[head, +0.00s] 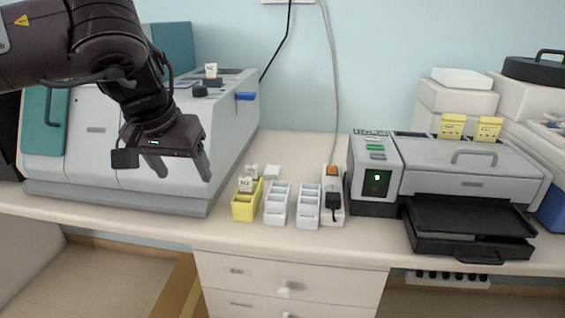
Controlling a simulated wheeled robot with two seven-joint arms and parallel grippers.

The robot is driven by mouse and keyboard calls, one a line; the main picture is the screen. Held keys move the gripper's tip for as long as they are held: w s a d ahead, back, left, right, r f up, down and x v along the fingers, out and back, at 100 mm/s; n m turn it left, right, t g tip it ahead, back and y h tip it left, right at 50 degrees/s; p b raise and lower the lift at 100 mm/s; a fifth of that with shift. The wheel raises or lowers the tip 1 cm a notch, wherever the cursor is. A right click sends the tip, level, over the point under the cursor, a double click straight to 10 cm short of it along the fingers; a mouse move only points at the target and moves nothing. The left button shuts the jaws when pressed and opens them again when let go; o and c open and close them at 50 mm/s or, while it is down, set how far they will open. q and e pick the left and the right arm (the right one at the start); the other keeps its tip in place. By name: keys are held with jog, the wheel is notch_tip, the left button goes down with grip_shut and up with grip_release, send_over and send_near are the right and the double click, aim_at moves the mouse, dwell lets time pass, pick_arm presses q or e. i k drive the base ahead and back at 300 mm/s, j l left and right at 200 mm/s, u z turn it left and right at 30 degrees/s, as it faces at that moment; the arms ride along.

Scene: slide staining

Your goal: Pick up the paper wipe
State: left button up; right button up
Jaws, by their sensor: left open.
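A small flat white square (272,172), which looks like the paper wipe, lies on the counter behind the slide racks. My left gripper (166,168) is open and empty, with its fingers spread. It hangs in front of the large grey-white machine, to the left of the white square and above counter level. The white square is uncovered and apart from the gripper. My right gripper is out of the picture.
A yellow rack (245,207) with a small card in it stands beside two white racks (277,204) (308,206). A power strip (332,208) with a black plug lies to their right. A grey printer-like device (455,165) stands further right. The large machine (110,170) fills the left.

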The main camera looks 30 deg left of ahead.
aim_at(272, 172)
jog(key=i, duration=1.05)
